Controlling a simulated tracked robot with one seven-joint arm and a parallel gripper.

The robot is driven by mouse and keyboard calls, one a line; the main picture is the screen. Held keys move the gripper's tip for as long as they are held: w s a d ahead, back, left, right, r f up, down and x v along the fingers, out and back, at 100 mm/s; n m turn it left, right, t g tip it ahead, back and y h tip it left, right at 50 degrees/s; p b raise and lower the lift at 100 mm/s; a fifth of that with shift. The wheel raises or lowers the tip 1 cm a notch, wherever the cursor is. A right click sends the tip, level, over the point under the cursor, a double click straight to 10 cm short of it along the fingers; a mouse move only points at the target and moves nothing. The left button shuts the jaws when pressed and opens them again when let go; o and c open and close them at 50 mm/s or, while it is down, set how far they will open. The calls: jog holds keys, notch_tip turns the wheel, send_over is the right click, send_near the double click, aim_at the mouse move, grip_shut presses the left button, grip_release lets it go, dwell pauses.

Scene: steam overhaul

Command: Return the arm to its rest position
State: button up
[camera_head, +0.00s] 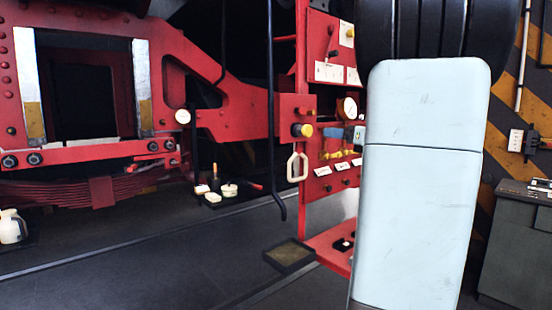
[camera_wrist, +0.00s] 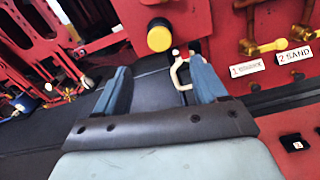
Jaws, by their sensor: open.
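My gripper (camera_wrist: 160,82) shows in the wrist view with its two blue fingers spread apart. Only dark floor shows in the gap, so it looks empty. A pale looped handle (camera_wrist: 180,72) appears close by the right finger; whether they touch cannot be told. In the head view my pale arm covers much of the right side, and a small blue part of my gripper shows at its left edge, in front of the red panel (camera_head: 327,100).
The red panel carries a yellow-ended knob (camera_wrist: 160,36), a gauge (camera_head: 347,108) and labelled valves (camera_wrist: 285,44). The pale handle (camera_head: 297,167) hangs below the knob. A dark tray (camera_head: 289,256) lies at the panel's foot. A grey cabinet (camera_head: 515,245) stands right.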

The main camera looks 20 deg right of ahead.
jog(key=s+a+f+n+g+y, duration=0.1)
jog(key=s+a+f+n+g, duration=0.3)
jog(key=a, duration=0.5)
jog(key=s+a+f+n+g, duration=0.1)
jog(key=a+f+n+g, duration=0.1)
jog(key=a+n, duration=0.55)
jog(key=s+a+f+n+g+y, duration=0.1)
jog(key=s+a+f+n+g, duration=0.3)
jog(key=a, duration=0.5)
jog(key=s+a+f+n+g+h, duration=0.1)
jog(key=s+a+f+n+h, duration=0.1)
jog(key=s+n, duration=0.5)
jog(key=s+a+f+n+h, duration=0.1)
jog(key=s+f+n+h, duration=0.3)
jog(key=s+n, duration=0.3)
jog(key=f+n, duration=0.1)
jog(key=n, duration=0.4)
jog(key=shift+a+g+h, duration=0.3)
jog(key=shift+a+g, duration=0.1)
jog(key=shift+c, duration=0.4)
